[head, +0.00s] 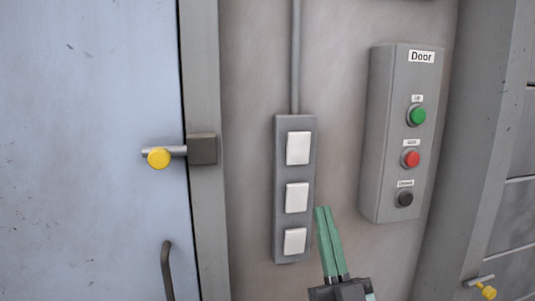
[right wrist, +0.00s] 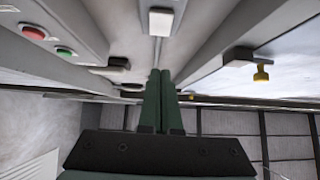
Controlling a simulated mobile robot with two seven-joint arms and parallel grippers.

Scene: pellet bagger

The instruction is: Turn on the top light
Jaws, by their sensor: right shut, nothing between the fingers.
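A grey switch panel (head: 280,180) with three white rocker switches is fixed to the wall in the middle of the head view. The top switch (head: 298,148) sits above the middle switch (head: 296,197) and the bottom switch (head: 294,241). My right gripper (head: 323,209) is shut and empty, its green fingers pointing up just right of the panel's lower half. Its fingertips are level with the lower part of the middle switch; contact cannot be told. In the right wrist view, a white switch (right wrist: 161,21) shows beyond the shut fingers (right wrist: 160,73). My left gripper is out of view.
A grey door control box (head: 385,140) with green, red and black buttons stands out from the wall on the right. On the left are a pale blue door (head: 85,110), a yellow-knobbed latch (head: 159,158) and a dark handle (head: 167,268). A conduit (head: 295,60) runs above the panel.

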